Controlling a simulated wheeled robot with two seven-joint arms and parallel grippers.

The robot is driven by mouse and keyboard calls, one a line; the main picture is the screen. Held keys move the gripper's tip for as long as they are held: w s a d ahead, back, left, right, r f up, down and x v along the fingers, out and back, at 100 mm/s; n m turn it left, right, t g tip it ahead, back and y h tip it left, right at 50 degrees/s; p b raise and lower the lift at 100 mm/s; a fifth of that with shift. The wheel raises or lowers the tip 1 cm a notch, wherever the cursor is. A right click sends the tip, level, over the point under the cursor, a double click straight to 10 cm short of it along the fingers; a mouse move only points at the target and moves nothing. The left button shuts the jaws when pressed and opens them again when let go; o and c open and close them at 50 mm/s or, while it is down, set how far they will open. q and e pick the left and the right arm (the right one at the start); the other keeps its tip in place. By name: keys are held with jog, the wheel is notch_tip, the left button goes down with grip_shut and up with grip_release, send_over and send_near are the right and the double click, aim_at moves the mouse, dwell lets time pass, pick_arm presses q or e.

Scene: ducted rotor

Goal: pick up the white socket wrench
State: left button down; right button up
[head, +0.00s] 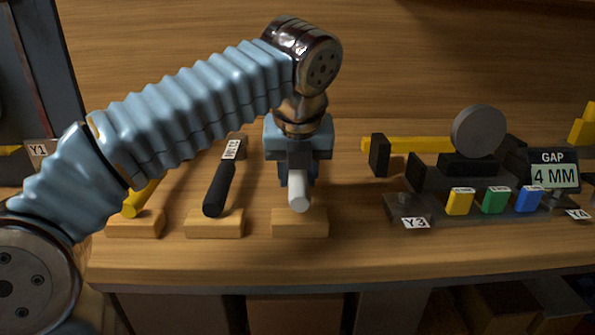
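The white socket wrench (299,192) lies with its white handle end toward me on a wooden block, third in a row of tools. My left gripper (298,178) points down directly over the wrench, with its fingers around or just above the handle behind the white end. The gripper body hides the rest of the wrench, and I cannot tell whether the fingers touch it. My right gripper is not in view.
To the left, a black-handled tool (219,188) and a yellow-handled tool (140,199) rest on wooden blocks. To the right stands a dark fixture with a grey disc (478,132), yellow, green and blue blocks, and a "GAP 4 MM" display (554,172). The bench front is clear.

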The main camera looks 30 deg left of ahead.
pick_arm(q)
jog(key=r, duration=0.2)
jog(key=r+p, duration=0.1)
jog(key=shift+w+d+r+p, duration=0.1)
jog(key=shift+d+r+p, duration=0.2)
jog(key=shift+d+r, duration=0.1)
jog(key=d+r+p, duration=0.5)
jog(key=d+r, duration=0.3)
jog(key=d, duration=0.5)
jog(key=shift+w+r, duration=0.2)
jog(key=shift+r, duration=0.05)
jog(key=shift+d, duration=0.15)
